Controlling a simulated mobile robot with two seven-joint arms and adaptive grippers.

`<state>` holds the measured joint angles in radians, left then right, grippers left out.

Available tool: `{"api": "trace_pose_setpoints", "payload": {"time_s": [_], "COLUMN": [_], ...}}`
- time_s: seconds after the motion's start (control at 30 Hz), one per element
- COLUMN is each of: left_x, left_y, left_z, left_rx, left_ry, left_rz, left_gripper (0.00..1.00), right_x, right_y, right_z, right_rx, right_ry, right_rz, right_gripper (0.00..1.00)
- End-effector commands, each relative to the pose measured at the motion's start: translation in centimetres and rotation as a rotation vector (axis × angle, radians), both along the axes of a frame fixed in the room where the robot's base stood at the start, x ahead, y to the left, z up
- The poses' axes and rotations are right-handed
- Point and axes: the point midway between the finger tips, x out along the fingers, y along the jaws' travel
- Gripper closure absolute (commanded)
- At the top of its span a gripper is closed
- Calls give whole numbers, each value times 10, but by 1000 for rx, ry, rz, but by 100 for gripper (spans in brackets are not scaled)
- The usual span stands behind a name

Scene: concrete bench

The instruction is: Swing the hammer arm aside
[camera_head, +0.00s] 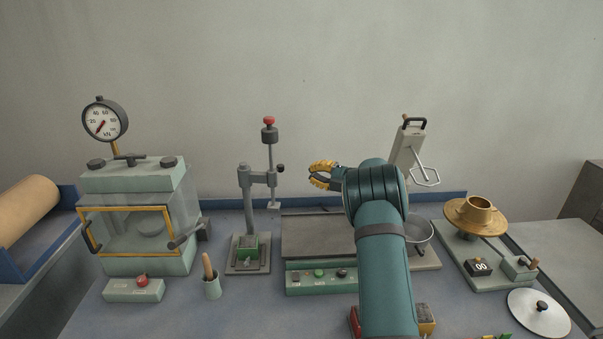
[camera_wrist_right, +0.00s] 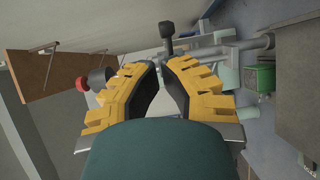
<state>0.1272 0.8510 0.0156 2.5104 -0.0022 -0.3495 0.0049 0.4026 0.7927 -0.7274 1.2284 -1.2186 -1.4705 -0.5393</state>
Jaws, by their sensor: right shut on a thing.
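The hammer arm (camera_head: 263,176) is a grey bar at the top of a post (camera_head: 248,207). It carries an upright rod with a red knob (camera_head: 269,121) on top and a black side knob (camera_head: 281,168). My right gripper (camera_head: 311,176) is to the right of the black knob, with a visible gap between them. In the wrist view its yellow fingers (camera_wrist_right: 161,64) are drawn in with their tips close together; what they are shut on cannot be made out. The black knob (camera_wrist_right: 167,29) shows beyond the tips. My left gripper is not in view.
A green block (camera_head: 247,248) sits on the stand's base below the arm. A glass-fronted press with a dial (camera_head: 105,120) stands left, a wooden-handled tool in a cup (camera_head: 211,284) in front. A control box (camera_head: 320,278) and a brass dish (camera_head: 479,214) are to the right.

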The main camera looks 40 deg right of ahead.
Motion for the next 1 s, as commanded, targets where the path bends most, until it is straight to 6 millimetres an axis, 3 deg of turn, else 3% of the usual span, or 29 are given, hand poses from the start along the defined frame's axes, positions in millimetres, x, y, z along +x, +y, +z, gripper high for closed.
{"api": "trace_pose_setpoints", "payload": {"time_s": [0.1,0.3,1.0], "left_x": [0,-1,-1], "left_y": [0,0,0], "left_z": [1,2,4], "left_rx": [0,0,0], "left_ry": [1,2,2], "left_rz": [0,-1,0], "left_gripper": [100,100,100], "right_x": [-15,-28,-29], "right_y": [-16,-28,-29], "right_z": [1,2,4], "right_rx": [0,0,-1], "right_ry": [0,0,0], "right_rz": [-3,-1,0], "right_gripper": [100,100,100]}}
